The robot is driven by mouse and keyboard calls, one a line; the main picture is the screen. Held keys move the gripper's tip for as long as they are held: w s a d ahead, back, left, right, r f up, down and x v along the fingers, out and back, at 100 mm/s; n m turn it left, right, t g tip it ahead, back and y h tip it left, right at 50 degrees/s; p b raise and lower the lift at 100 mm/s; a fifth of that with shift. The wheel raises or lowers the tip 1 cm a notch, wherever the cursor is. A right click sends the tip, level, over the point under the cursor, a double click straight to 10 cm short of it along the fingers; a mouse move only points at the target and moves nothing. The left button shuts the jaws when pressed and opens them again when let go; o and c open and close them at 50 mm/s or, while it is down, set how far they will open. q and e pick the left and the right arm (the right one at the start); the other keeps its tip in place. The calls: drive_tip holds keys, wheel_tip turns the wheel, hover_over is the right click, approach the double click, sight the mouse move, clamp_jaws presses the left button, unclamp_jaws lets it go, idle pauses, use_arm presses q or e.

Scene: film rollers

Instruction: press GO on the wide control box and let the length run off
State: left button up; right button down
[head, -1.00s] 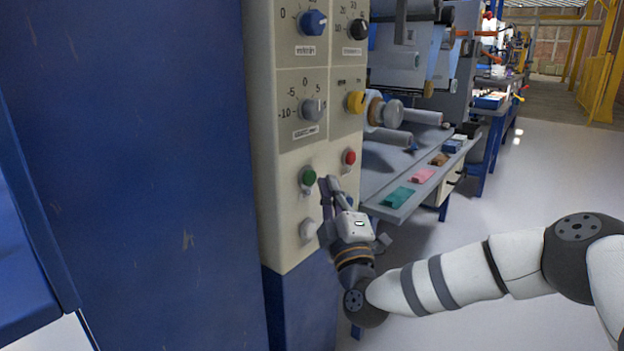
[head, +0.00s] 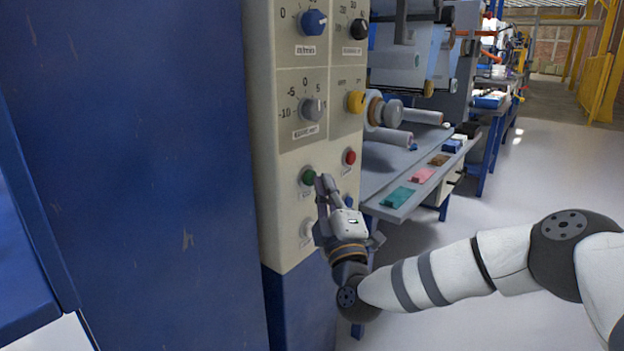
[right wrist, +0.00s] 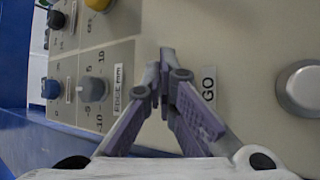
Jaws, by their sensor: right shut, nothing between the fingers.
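The wide control box (head: 290,150) is a beige panel on a blue cabinet. Its green button (head: 308,177) is just left of my right gripper's fingertips in the head view. The GO label (right wrist: 209,84) shows beside the fingers in the right wrist view, where no green button is visible. My right gripper (head: 325,184) is shut and empty, pointing at the panel close to the green button; I cannot tell whether it touches. It also shows in the right wrist view (right wrist: 168,72). My left gripper is not in view.
A red button (head: 349,157) sits right of the green one, and a pale grey button (head: 307,230) below it, partly hidden; it is clear in the wrist view (right wrist: 301,88). Knobs, including a yellow one (head: 356,101), sit above. A shelf (head: 385,207) with rollers is on the right.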

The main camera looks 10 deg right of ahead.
drive_tip(key=shift+w+a, duration=0.2)
drive_tip(key=shift+w, duration=0.05)
idle(0.3)
idle(0.4)
use_arm(q)
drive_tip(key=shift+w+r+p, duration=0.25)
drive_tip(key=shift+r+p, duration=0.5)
drive_tip(key=shift+p, duration=0.1)
use_arm(e)
drive_tip(key=shift+s+d, duration=0.5)
drive_tip(key=shift+s, duration=0.2)
use_arm(q)
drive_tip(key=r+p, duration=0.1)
drive_tip(key=p, duration=0.1)
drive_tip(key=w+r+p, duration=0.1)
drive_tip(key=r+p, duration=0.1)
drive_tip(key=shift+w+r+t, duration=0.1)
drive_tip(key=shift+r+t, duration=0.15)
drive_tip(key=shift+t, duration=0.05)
use_arm(e)
drive_tip(key=s+d, duration=0.1)
drive_tip(key=s, duration=0.1)
drive_tip(key=s+d, duration=0.2)
